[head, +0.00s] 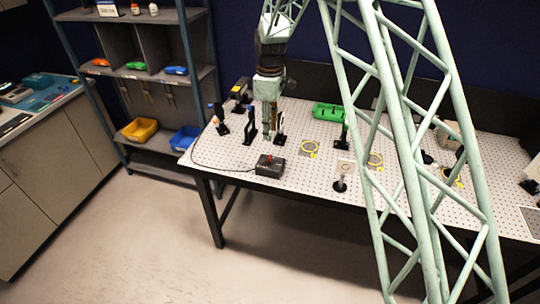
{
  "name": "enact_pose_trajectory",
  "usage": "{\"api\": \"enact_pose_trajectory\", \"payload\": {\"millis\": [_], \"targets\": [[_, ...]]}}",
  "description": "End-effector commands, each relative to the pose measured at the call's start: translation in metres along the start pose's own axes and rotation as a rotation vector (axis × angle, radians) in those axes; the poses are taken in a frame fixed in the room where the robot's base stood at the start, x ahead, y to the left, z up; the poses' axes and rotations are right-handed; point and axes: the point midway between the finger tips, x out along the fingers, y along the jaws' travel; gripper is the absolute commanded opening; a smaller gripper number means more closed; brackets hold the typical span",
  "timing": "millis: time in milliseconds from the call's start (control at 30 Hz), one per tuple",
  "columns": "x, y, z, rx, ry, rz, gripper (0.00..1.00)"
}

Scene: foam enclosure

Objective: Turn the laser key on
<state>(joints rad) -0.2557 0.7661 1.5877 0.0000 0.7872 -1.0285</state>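A dark box (270,166) with a small red part on top sits near the front left of the perforated optical table (310,183). A thin black cable runs from it to the left. It looks like the laser's control box, but the key itself is too small to make out. My gripper (269,132) points down over the table's left part, behind the box and apart from it, among black optic mounts. Its fingers look close together, but I cannot tell whether they are open or shut. I see nothing clearly held.
Black optic mounts (250,133) stand close around my gripper, with another (220,125) farther left. My pale green lattice structure hides part of the table's right side. Shelving (150,100) stands left.

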Motion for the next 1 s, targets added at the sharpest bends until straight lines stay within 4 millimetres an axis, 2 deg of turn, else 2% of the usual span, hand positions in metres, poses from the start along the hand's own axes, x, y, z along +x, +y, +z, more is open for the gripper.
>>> {"api": "enact_pose_trajectory", "payload": {"millis": [367, 1000], "targets": [[0.029, -0.001, 0.000, 0.000, -0.001, -0.002, 0.32], [0.102, -0.001, 0.001, 0.000, -0.002, -0.003, 0.32]]}}
